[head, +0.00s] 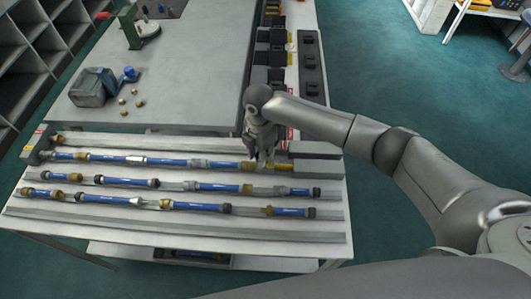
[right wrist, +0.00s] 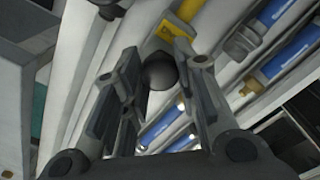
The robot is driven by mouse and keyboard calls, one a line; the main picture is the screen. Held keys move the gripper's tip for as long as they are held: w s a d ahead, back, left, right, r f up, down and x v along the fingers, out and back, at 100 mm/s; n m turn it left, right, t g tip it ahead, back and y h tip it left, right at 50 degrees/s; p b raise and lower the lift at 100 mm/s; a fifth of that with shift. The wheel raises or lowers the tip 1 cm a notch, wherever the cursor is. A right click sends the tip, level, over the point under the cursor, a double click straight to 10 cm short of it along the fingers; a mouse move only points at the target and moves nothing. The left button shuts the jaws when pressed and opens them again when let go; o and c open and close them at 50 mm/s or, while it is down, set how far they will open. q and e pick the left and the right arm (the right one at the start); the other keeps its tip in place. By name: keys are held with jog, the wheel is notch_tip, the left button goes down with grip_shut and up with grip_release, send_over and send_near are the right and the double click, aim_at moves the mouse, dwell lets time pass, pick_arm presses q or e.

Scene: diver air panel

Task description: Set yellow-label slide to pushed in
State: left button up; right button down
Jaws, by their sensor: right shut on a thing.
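My right gripper (head: 262,158) points down at the right end of the back row of blue tubes, beside a yellow label (head: 283,167). In the right wrist view, the fingers (right wrist: 160,62) are on both sides of a round dark knob (right wrist: 160,74) and are shut on it. A yellow label (right wrist: 190,10) lies on the pale block just beyond the knob. The gripper hides most of the slide in the head view, so I cannot tell how far in it is. My left gripper is not in view.
Several rows of blue tubes with brass and grey fittings (head: 112,199) lie on the white bench. A grey box (head: 88,92) and small brass parts (head: 134,92) are on the grey worktop behind. Dark blocks (head: 311,75) line the strip at the back right.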

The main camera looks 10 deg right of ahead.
jog(key=c, duration=1.1)
grip_release()
notch_tip(320, 180, up, 12)
